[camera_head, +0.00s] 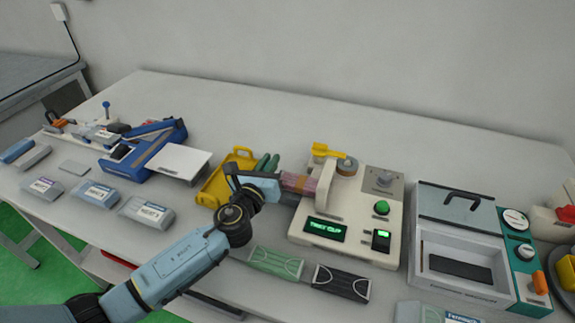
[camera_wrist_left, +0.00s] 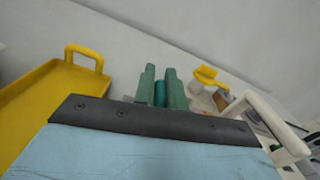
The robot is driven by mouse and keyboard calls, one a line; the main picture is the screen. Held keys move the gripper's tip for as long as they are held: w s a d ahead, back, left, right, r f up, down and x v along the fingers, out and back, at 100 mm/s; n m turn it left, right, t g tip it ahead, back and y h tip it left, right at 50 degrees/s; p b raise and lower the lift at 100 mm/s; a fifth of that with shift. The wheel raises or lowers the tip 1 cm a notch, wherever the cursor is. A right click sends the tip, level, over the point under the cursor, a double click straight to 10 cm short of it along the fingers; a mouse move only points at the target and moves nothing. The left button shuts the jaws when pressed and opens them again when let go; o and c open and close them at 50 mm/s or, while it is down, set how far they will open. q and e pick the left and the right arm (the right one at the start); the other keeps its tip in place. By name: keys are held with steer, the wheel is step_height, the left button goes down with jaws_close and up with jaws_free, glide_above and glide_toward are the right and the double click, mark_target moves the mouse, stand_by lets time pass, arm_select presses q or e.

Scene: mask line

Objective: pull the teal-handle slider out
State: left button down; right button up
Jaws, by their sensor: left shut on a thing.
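My left gripper (camera_head: 267,163) reaches in beside the left end of an off-white test machine (camera_head: 345,205). Its two green fingers also show in the wrist view (camera_wrist_left: 161,88). They are shut on a teal handle (camera_wrist_left: 160,93), a small upright piece between them. The slider's body is hidden behind my wrist in both views. The machine has a yellow lever (camera_head: 323,151) on top, a lit green display (camera_head: 325,229) and a green button (camera_head: 381,207). My right gripper is not in view.
A yellow tray (camera_head: 212,192) stands left of my gripper; it also shows in the wrist view (camera_wrist_left: 32,105). Green (camera_head: 274,263) and black (camera_head: 341,282) packs lie in front of the machine. A grey-teal box machine (camera_head: 458,205) stands to the right. The table's back strip is clear.

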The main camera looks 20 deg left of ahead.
arm_select(q)
steer(key=shift+a, duration=1)
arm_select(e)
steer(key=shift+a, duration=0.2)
arm_select(q)
steer(key=c, duration=1.5)
jaws_free()
steer(key=shift+a, duration=0.15)
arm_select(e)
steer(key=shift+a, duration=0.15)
arm_select(q)
steer(key=shift+s, duration=0.1)
steer(key=shift+s, duration=0.35)
steer(key=s, duration=1.2)
steer(key=shift+s, duration=0.25)
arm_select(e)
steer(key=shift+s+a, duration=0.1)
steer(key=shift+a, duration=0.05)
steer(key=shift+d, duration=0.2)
